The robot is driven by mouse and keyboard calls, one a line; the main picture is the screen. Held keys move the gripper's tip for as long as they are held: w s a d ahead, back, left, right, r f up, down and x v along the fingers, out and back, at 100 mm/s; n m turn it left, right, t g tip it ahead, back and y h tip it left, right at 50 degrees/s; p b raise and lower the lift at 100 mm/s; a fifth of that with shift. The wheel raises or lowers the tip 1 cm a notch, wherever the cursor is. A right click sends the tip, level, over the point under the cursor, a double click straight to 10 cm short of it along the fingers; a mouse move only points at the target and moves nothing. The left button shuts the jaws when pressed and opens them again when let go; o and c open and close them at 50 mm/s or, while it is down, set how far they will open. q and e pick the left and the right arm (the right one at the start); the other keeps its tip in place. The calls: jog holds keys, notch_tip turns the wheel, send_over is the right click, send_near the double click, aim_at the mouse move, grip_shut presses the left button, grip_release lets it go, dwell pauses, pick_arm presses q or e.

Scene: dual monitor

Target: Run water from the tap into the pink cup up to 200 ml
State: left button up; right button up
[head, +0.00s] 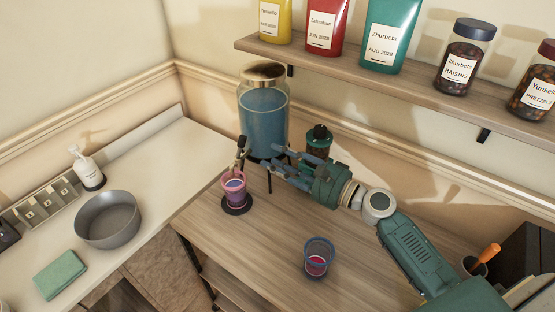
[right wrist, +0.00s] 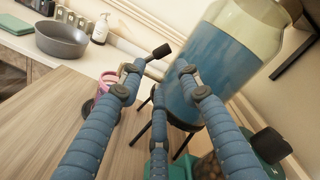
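The pink cup (head: 234,193) stands upright on a dark round coaster (head: 237,209) under the tap (head: 240,148) of a large blue-filled dispenser (head: 263,120). Something bluish shows inside the cup; I cannot read its level. My right gripper (head: 271,167) is right of the tap, in front of the dispenser. In the right wrist view its fingers (right wrist: 161,72) are spread, with nothing held between them. The tap's black handle (right wrist: 160,51) shows just beyond the fingertips, and the pink cup (right wrist: 105,82) is partly hidden behind the left finger. My left gripper is out of view.
A blue-rimmed cup (head: 318,256) stands at the front of the wooden table (head: 270,240). A green-lidded jar (head: 319,141) stands close behind my right gripper. A shelf (head: 400,75) with bags and jars hangs above. A grey bowl (head: 108,219) sits on the left counter.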

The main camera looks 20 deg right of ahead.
aim_at(242, 143)
jog(key=x, duration=1.2)
jog(key=shift+w+d+r, duration=0.1)
jog(key=shift+r, duration=0.05)
grip_shut()
